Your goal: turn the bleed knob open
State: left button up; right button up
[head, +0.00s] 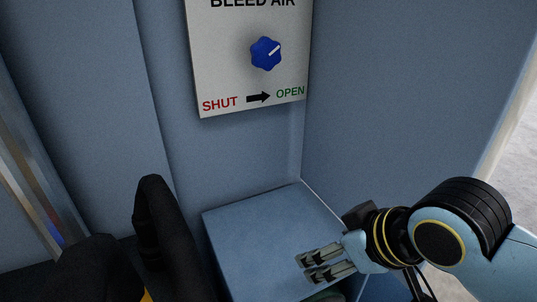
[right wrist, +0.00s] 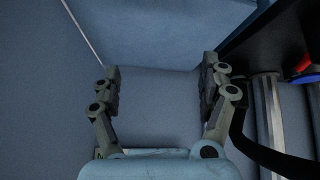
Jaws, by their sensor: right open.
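The blue bleed knob (head: 266,53) sits on a white panel (head: 222,78) fixed to a blue wall. A white pointer line on the knob points up and to the right. Under it are a red SHUT at left, a black arrow pointing right, and a green OPEN at right. My right gripper (head: 306,267) is well below the knob, in front of the blue box-like ledge, and touches neither knob nor panel. In the right wrist view its two fingers (right wrist: 160,88) are wide apart with nothing between them. My left gripper is not seen.
A blue ledge (head: 245,225) juts out below the panel, and a blue side wall (head: 400,95) stands to the right. A shiny metal strip (head: 27,165) runs along the left. The space right in front of the knob is clear.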

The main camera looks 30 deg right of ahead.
jog(key=w+a+r+t+y, duration=0.2)
jog(key=w+r+t, duration=0.5)
jog(key=w+r, duration=0.3)
jog(key=m+t+h, duration=0.2)
jog(key=t+h, duration=0.1)
jog(key=t, duration=0.5)
send_near(269, 60)
jog(key=p+x, duration=0.2)
jog(key=x, duration=0.8)
jog(key=shift+w+r+p, duration=0.2)
jog(key=shift+w+p, duration=0.1)
jog(key=shift+w, duration=0.05)
jog(key=c, duration=1.2)
jog(key=shift+o, duration=0.2)
jog(key=shift+r+m+h+p, duration=0.1)
jog(key=shift+m+h+p, duration=0.55)
jog(key=shift+p, duration=0.25)
